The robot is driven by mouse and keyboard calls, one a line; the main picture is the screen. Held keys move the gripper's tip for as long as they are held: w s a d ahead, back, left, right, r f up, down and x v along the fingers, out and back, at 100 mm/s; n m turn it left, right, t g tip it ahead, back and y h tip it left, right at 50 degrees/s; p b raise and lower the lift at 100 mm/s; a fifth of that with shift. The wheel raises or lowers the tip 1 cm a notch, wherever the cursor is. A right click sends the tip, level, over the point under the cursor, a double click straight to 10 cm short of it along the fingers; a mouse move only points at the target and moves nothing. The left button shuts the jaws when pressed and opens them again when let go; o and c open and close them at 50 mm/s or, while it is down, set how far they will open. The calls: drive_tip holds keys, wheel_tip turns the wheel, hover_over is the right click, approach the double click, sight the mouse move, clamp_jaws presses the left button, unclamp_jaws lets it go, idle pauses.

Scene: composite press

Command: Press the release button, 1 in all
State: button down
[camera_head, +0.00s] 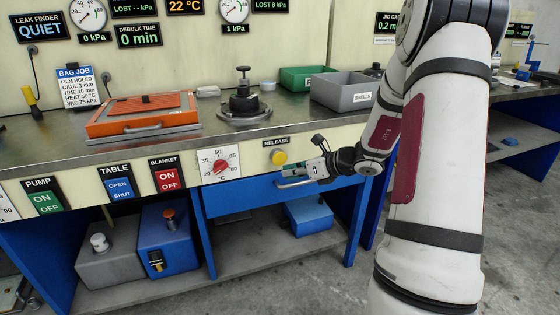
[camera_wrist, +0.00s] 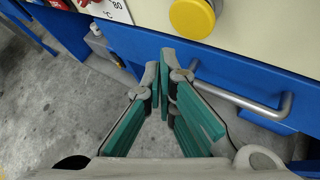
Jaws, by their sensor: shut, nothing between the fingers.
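The release button is a round yellow knob (camera_head: 279,157) under the RELEASE label (camera_head: 276,142) on the cream front panel. It also shows in the wrist view as a yellow disc (camera_wrist: 192,18) at the top, right of centre. My gripper (camera_head: 292,173) is shut and empty, below the button and slightly to its right, in front of the blue drawer front. In the wrist view its teal-padded fingers (camera_wrist: 163,85) point toward the panel, their tips below the button and apart from it in the picture. Whether the fingers touch the drawer handle cannot be told.
A metal drawer handle (camera_wrist: 255,103) lies close by my fingers. A red temperature dial (camera_head: 220,167) sits left of the button. On the bench stand an orange case (camera_head: 143,115), a black-knobbed fitting (camera_head: 243,98) and a grey SHELLS bin (camera_head: 345,91).

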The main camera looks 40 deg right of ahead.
drive_tip(key=shift+s+a, duration=0.2)
drive_tip(key=shift+s, duration=0.45)
drive_tip(key=shift+s+a, duration=0.15)
drive_tip(key=shift+s, duration=0.45)
